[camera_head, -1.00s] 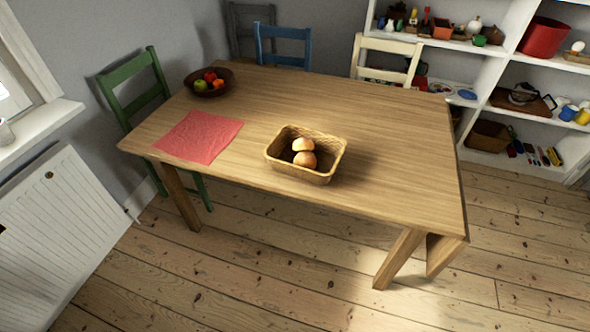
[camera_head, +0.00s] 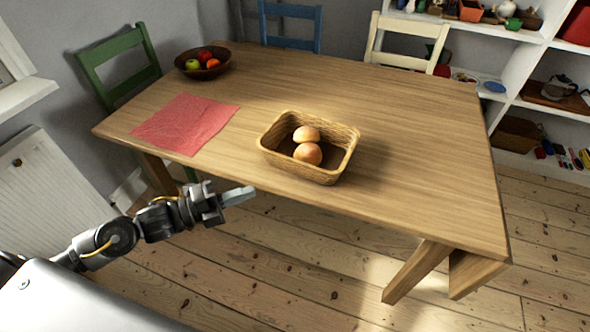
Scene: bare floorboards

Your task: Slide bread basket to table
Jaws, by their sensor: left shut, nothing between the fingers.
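The wicker bread basket (camera_head: 337,172) stands upright on the wooden table (camera_head: 420,140), near its front edge. Two bread rolls (camera_head: 307,145) lie inside it. A red cloth (camera_head: 185,124) lies flat on the table to the left of the basket. My left gripper (camera_head: 238,196) is shut and empty. It shows in front of the table's front edge, to the lower left of the basket and apart from it. My right gripper is not in view.
A dark bowl of fruit (camera_head: 203,66) stands at the table's far left corner. Green (camera_head: 118,62), blue (camera_head: 290,22) and cream (camera_head: 408,42) chairs stand around the table. A white shelf (camera_head: 518,70) is at the back right. The table's right part is clear.

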